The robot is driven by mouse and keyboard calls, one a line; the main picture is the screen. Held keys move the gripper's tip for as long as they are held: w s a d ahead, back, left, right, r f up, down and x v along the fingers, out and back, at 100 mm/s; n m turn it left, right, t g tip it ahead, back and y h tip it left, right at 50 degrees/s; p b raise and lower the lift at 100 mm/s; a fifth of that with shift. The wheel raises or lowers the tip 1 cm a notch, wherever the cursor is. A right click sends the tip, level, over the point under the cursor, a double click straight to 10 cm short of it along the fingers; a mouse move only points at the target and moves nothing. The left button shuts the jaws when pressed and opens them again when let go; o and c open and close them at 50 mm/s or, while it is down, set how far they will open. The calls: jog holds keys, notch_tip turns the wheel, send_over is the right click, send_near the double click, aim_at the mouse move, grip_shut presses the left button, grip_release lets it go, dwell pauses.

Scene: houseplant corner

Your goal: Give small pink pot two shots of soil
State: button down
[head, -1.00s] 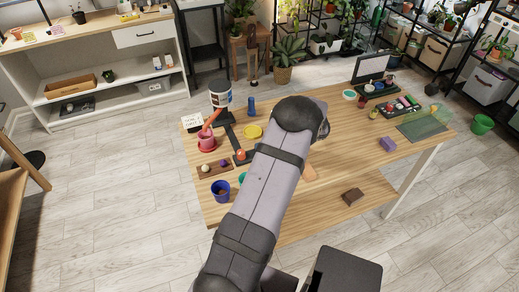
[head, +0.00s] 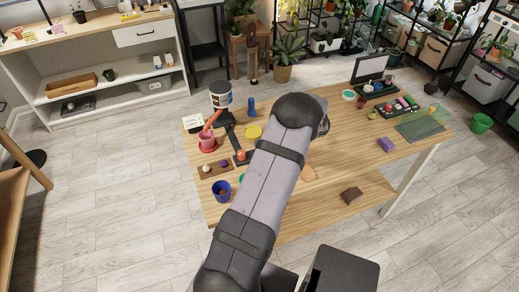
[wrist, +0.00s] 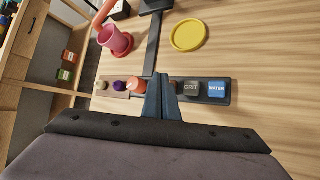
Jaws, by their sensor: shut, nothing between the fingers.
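The small pink pot (head: 207,142) stands upright on a red saucer (head: 214,149) at the table's left end, under an orange-red spout. In the wrist view the pink pot (wrist: 118,43) is at the upper left; I cannot see what is in it. A dark button panel (wrist: 228,99) carries an orange button (wrist: 135,84), a dark GRIT button (wrist: 191,88) and a blue WATER button (wrist: 216,88). My gripper (wrist: 161,82) is shut and empty, its fingertips over the panel between the orange and GRIT buttons. They hide part of the panel; contact is unclear. My arm hides the gripper in the head view.
A white bucket (head: 220,96) stands on a dark stand behind the pot. A yellow saucer (head: 253,132) and a blue bottle (head: 251,107) are nearby. A small wooden tray with balls and a blue pot (head: 221,190) are in front. The table's middle is mostly clear.

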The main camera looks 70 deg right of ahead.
jog(key=shift+r+p, duration=2.2)
jog(key=shift+r, duration=0.25)
dwell(0.8)
notch_tip(320, 180, up, 4)
jog(key=n+y+p, duration=0.1)
jog(key=n+p, duration=1)
jog(key=n, duration=0.8)
jog(key=shift+d+f, duration=0.1)
